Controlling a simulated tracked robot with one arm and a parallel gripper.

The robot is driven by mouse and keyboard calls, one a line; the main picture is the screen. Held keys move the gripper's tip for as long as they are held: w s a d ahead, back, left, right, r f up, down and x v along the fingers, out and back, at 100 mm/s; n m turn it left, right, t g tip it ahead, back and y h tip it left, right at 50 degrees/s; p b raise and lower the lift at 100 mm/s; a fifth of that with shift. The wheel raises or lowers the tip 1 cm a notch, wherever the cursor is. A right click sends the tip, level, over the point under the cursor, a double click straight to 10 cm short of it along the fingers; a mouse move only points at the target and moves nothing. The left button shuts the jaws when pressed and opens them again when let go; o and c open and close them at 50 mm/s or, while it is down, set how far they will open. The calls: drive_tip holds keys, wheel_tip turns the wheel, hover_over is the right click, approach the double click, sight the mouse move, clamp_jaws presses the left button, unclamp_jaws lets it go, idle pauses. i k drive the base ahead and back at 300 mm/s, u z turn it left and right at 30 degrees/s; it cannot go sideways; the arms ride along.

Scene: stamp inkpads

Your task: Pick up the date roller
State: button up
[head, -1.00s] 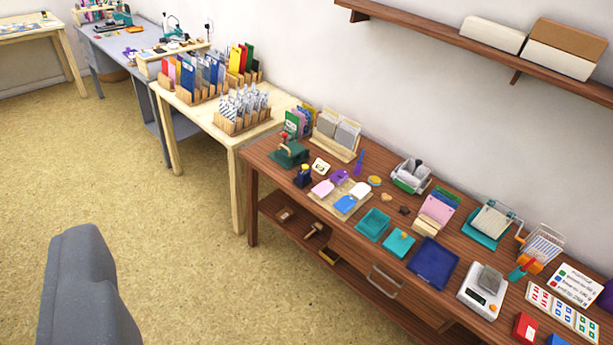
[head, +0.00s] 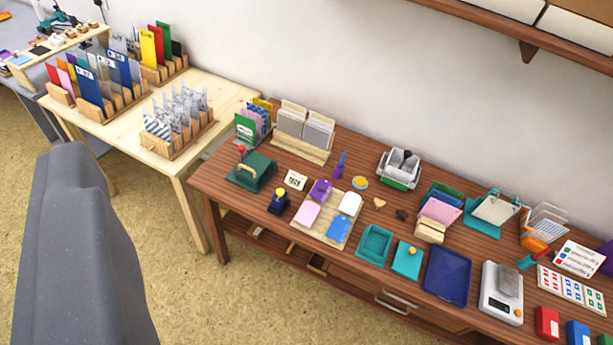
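No thing here can be named as the date roller with certainty. A small dark blue stamp with a yellow knob (head: 279,203) stands upright near the left front of the brown wooden table, and a white card with printed digits (head: 295,180) lies just behind it. A green device with a red knob (head: 252,171) stands further left. My gripper's fingers do not show. A large grey part, probably of my own arm, fills the left foreground, well apart from the table things.
The brown table (head: 214,182) carries a stamp board, a teal tray (head: 374,244), a blue tray (head: 447,274) and a scale (head: 502,293). A pale table (head: 235,100) with card racks adjoins at the left. A wall shelf (head: 500,27) hangs above. Floor is open in front.

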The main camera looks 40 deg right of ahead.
sight(278, 204)
drive_tip(key=z, duration=0.6)
drive_tip(key=i, duration=1.15)
drive_tip(key=z, duration=0.7)
